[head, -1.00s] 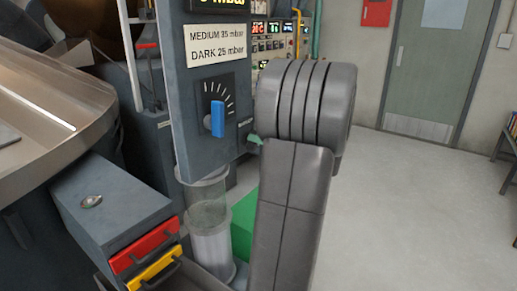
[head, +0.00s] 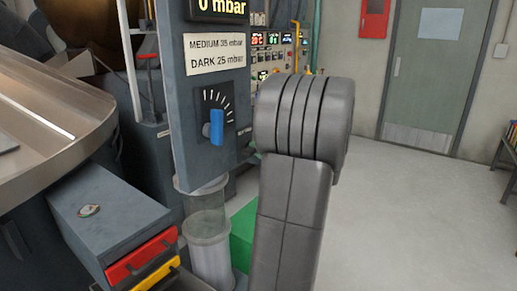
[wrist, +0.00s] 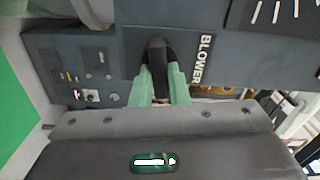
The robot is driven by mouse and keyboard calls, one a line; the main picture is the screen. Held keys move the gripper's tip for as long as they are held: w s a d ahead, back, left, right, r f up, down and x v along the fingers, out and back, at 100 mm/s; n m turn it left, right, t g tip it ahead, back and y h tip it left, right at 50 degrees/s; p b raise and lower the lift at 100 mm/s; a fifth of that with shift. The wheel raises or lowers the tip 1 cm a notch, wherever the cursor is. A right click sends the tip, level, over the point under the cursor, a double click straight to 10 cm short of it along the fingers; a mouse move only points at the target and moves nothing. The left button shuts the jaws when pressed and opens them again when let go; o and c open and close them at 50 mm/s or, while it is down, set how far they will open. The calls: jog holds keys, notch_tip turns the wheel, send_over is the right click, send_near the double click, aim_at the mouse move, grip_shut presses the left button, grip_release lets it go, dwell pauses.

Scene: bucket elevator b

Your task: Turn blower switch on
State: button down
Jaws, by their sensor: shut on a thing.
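The blower switch (wrist: 157,52) is a black lever on a dark panel in the wrist view, beside a white BLOWER label (wrist: 203,60). The green fingers of my gripper (wrist: 160,82) are shut on the lever, one on each side of it.
A grey panel column holds a blue knob (head: 217,127), a pressure sign (head: 216,53) and a display reading 0 mbar (head: 218,8). A clear cylinder (head: 207,215) stands below. Red (head: 143,256) and yellow drawers are at lower left. Floor at right is clear.

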jog(key=shift+m, duration=0.8)
jog(key=shift+f, duration=0.1)
jog(key=c, duration=1.4)
grip_release()
jog(key=shift+d, duration=0.1)
jog(key=v, duration=1.3)
jog(key=shift+s+d+b, duration=0.25)
jog(key=shift+s+b, duration=0.05)
jog(key=shift+b, duration=0.1)
jog(key=shift+w+a, duration=0.1)
